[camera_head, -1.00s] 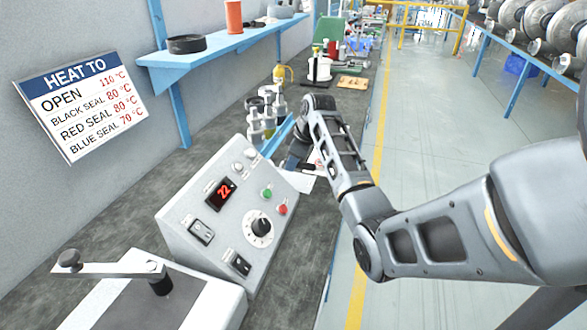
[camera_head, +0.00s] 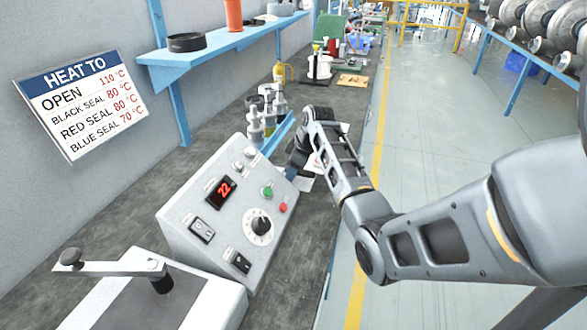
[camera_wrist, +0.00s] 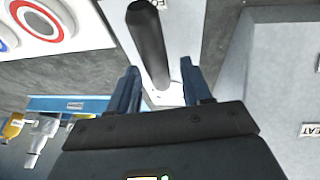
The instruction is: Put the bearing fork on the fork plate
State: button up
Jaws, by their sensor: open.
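A dark rounded bar (camera_wrist: 150,40), which looks like the handle of the bearing fork, shows in the wrist view. It runs between the two blue fingers of my gripper (camera_wrist: 160,72), with gaps on both sides. My gripper is open. Under the bar lies a white plate (camera_wrist: 186,22) with partly cut-off lettering starting "FO", apparently the fork plate. The fork's far end is out of the picture, and whether the bar touches the plate is unclear. In the head view my forearm mostly hides my gripper, and the fork cannot be made out there.
A grey control box (camera_head: 225,205) with a red "22" display stands close to my gripper. A red-and-blue ringed white sheet (camera_wrist: 55,22) lies beside the plate. The aisle floor (camera_head: 440,130) is clear.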

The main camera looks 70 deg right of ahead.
jog(key=v, duration=1.2)
jog(key=shift+r, duration=0.2)
jog(key=shift+c, duration=0.4)
dwell(1.6)
